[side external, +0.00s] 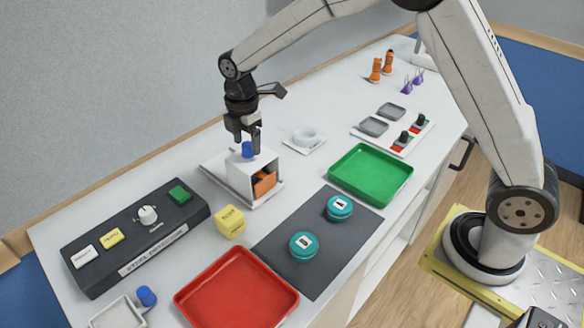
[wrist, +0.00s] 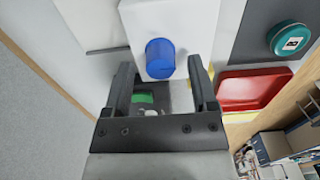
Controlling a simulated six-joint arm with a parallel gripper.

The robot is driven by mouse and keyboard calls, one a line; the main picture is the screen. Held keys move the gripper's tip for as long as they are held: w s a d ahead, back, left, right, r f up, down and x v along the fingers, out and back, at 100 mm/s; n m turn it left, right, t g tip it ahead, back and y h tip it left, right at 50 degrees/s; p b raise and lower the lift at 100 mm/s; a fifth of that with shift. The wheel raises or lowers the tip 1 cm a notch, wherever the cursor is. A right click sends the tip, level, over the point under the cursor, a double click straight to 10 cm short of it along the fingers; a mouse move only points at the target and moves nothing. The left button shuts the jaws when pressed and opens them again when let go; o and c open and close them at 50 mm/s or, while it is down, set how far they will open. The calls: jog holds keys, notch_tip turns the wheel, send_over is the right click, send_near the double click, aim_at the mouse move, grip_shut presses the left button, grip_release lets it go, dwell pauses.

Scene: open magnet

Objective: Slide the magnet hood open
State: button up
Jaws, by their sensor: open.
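The magnet hood (side external: 240,178) is a white box with a blue knob (side external: 247,150) on top. It stands on a white base plate (side external: 215,168), and an orange block (side external: 264,183) shows inside its open front. My gripper (side external: 248,137) is open and points down at the knob. In the wrist view the blue knob (wrist: 160,60) lies between the fingertips of my gripper (wrist: 161,66), with a gap on each side. The white hood top (wrist: 138,22) is beyond it. I cannot tell how far down the knob the fingers reach.
A yellow cube (side external: 230,221) and a dark control panel (side external: 135,238) stand left of the hood. A green tray (side external: 371,173), a grey mat with teal discs (side external: 322,209) and a red tray (side external: 237,290) lie nearby.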

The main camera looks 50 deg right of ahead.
jog(key=shift+f, duration=0.7)
jog(key=shift+c, duration=0.2)
grip_shut()
dwell(0.9)
